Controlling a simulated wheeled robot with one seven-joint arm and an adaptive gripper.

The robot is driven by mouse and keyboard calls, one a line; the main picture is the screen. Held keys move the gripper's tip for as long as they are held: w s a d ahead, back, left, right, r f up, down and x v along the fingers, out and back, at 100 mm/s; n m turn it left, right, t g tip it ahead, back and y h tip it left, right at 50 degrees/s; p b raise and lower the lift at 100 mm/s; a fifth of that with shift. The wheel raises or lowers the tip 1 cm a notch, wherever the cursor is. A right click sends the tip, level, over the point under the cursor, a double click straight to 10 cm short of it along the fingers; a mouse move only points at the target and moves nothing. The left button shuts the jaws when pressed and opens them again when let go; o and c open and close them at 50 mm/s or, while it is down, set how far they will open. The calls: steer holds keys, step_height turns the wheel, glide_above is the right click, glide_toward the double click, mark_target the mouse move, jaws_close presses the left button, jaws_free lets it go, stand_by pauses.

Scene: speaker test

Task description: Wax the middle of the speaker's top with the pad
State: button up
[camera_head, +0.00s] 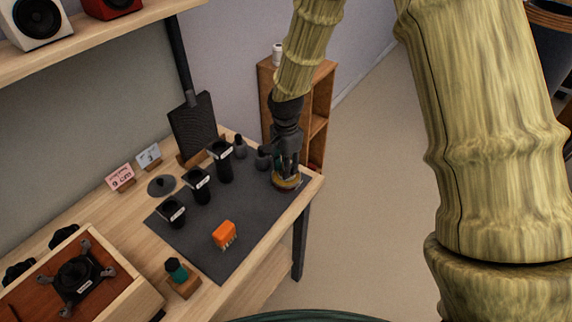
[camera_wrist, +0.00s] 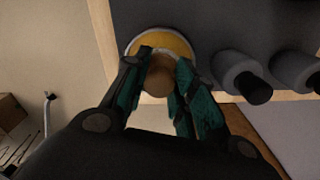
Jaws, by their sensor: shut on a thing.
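My gripper (camera_head: 287,168) is at the far right corner of the bench, low over the dark mat. In the wrist view its fingers (camera_wrist: 165,60) are shut on the brown knob of the pad (camera_wrist: 158,82). A round yellow surface with a pale rim (camera_wrist: 172,40) lies just beyond the knob; in the head view it shows below the fingers (camera_head: 288,184). I cannot tell whether this is the pad's face or wax in a dish. A wooden speaker box (camera_head: 128,285) with a reddish panel and a black driver (camera_head: 80,278) is at the lower left, partly cut off.
Several dark cylinders (camera_head: 222,165) stand on the mat (camera_head: 195,240), close left of my gripper. An orange block (camera_head: 224,234) and a green-topped piece on a wooden block (camera_head: 182,284) are nearer. A white speaker (camera_head: 38,20) and a red one sit on the shelf above.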

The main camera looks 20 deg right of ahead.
steer(key=shift+f, duration=0.45)
stand_by(2.0)
steer(key=shift+r, duration=0.1)
steer(key=shift+r+p, duration=3)
steer(key=shift+r, duration=0.5)
steer(key=shift+f, duration=0.1)
